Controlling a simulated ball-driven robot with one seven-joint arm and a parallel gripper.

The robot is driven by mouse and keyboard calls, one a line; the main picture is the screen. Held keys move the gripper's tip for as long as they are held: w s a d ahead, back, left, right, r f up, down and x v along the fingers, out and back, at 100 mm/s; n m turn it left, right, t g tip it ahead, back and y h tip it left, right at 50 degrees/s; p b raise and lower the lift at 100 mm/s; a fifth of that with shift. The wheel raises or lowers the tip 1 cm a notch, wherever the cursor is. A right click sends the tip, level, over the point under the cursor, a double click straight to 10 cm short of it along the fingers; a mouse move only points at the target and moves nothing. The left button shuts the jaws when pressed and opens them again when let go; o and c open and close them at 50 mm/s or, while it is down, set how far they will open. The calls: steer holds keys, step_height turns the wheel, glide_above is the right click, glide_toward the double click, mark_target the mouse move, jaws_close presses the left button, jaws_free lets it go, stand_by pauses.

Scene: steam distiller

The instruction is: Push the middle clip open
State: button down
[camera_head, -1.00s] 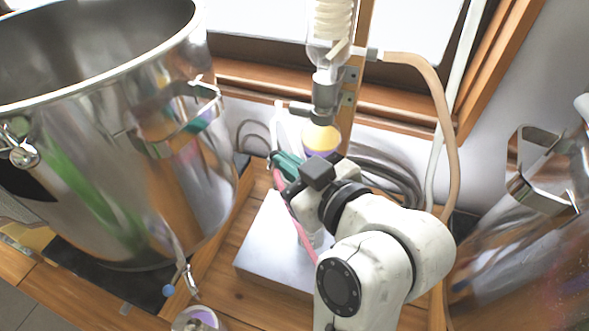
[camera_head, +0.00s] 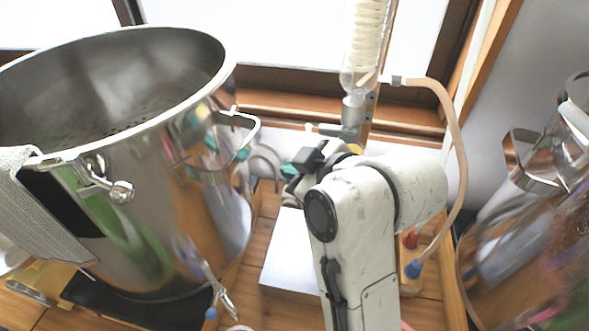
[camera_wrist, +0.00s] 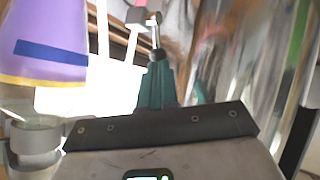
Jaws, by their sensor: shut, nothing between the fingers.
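My gripper (camera_head: 289,172) has teal fingers, partly hidden by my wrist in the head view. It is to the right of the big steel pot (camera_head: 150,215) and below the glass column's metal joint (camera_head: 353,112). In the wrist view my fingers (camera_wrist: 157,85) are shut together and empty. A small metal piece with a thin stem (camera_wrist: 155,38) shows just beyond their tips; I cannot tell if they touch. A clip-like metal latch (camera_head: 105,182) is on the pot's front side, well away from my gripper. I cannot tell which clip is the middle one.
A glass condenser (camera_head: 366,45) with a tan hose (camera_head: 452,130) stands at the back. A second steel vessel (camera_head: 520,250) is at right. A white slab (camera_head: 292,255) lies below my arm. A purple container (camera_wrist: 45,50) is close on the left in the wrist view.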

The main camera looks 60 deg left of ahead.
steer(key=shift+r, duration=0.1)
steer(key=shift+r+p, duration=0.65)
steer(key=shift+r, duration=0.1)
